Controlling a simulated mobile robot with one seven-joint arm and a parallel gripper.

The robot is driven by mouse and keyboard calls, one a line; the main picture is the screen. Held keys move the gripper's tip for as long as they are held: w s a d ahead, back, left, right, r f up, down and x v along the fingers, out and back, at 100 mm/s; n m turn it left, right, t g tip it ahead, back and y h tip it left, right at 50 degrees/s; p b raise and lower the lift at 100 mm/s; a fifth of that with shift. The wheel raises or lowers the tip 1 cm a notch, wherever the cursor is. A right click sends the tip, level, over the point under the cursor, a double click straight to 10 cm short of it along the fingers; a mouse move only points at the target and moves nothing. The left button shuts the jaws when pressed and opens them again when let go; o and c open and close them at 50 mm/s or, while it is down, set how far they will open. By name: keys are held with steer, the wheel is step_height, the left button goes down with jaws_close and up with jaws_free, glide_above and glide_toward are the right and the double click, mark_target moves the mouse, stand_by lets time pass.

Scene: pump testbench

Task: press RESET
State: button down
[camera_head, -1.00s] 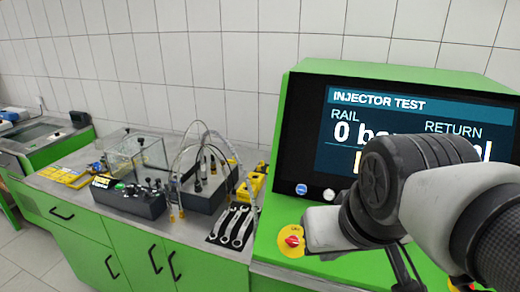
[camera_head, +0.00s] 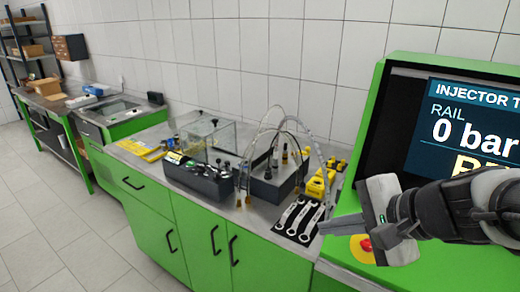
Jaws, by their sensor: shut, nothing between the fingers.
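No button labelled RESET can be read in the camera_head view. The tester's screen (camera_head: 462,128) shows "RAIL 0 bar" and is cut off at the right edge. The panel strip below the screen is partly hidden behind my gripper and wrist. My gripper (camera_head: 324,229) is shut and empty, its fingers pointing left, in front of the green tester housing (camera_head: 347,132).
Several wrenches (camera_head: 298,219) on a black mat lie left of my gripper. Behind them stand a dark block with hoses (camera_head: 270,187), yellow parts (camera_head: 319,184) and a clear box (camera_head: 209,137). A shelf (camera_head: 28,45) stands far left. Floor at left is clear.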

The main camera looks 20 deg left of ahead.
steer(key=w+d+m+t+b, duration=0.2)
steer(key=w+d+m+t, duration=0.4)
steer(key=w+d+m, duration=0.4)
steer(key=d+m, duration=0.1)
steer(key=m, duration=0.2)
steer(key=shift+w+d+r+b, duration=0.15)
steer(key=shift+r+b, duration=0.15)
steer(key=shift+b, duration=0.05)
steer(key=w+d+f+b, duration=0.2)
steer(key=w+f, duration=0.1)
steer(key=w, duration=0.4)
steer(key=shift+w+d+f+b, duration=0.15)
steer(key=shift+w+f+b, duration=0.15)
steer(key=shift+f+b, duration=0.1)
stand_by(1.1)
steer(key=shift+w+d+f, duration=0.1)
steer(key=shift+w+f, duration=0.1)
steer(key=shift+w, duration=0.2)
